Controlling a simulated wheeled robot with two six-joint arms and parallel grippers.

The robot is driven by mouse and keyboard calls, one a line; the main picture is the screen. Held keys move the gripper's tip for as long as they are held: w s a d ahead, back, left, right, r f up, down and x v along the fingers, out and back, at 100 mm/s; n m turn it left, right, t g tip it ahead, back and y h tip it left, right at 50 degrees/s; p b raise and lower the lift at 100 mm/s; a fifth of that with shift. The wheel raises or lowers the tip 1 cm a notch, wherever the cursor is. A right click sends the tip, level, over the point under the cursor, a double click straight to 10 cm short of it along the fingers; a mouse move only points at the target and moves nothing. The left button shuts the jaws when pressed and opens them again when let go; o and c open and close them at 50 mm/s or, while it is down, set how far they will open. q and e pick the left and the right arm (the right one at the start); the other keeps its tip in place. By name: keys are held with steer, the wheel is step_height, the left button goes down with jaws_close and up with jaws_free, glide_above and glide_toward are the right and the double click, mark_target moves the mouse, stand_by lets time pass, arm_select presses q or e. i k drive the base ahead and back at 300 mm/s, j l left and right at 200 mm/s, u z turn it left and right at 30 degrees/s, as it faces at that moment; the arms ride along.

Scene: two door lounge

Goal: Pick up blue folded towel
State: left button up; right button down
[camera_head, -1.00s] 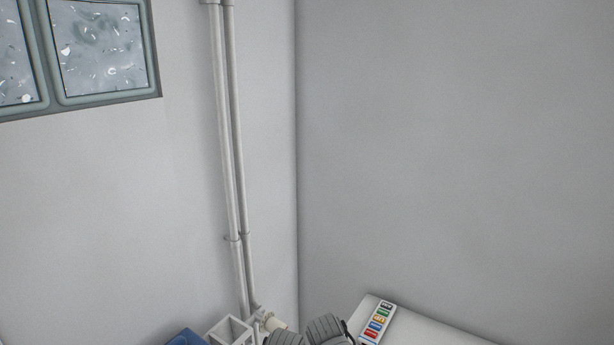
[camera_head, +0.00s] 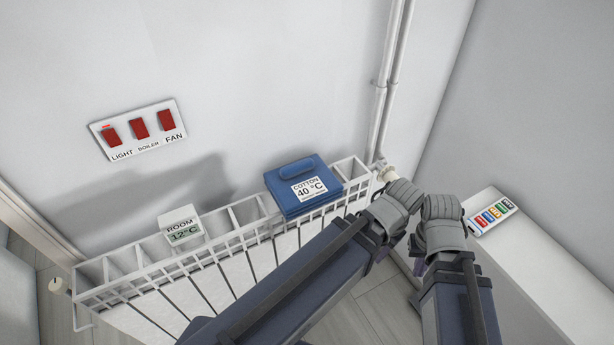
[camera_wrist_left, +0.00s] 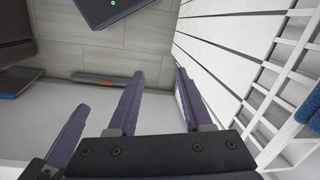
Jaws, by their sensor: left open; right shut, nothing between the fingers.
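The blue folded towel (camera_head: 296,172), with a white label reading "COTTON 40 °C", lies on top of the white slatted radiator (camera_head: 237,240) in the head view. Its blue edge also shows at the right edge of the left wrist view (camera_wrist_left: 309,105). My left gripper (camera_wrist_left: 158,85) is open and empty in the left wrist view, beside the radiator front and apart from the towel. A separate purple finger at the lower left there looks like my right gripper (camera_wrist_left: 72,132), shut and empty.
A room thermometer (camera_head: 182,229) sits on the radiator left of the towel. A three-switch panel (camera_head: 139,130) is on the wall above. Pipes (camera_head: 391,60) run down the corner.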

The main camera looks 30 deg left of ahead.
mark_target(299, 187)
steer(key=k+l+u, duration=0.15)
steer(key=l+u, duration=0.25)
steer(key=k+l+u, duration=0.15)
steer(key=u, duration=0.3)
steer(key=i+z, duration=0.1)
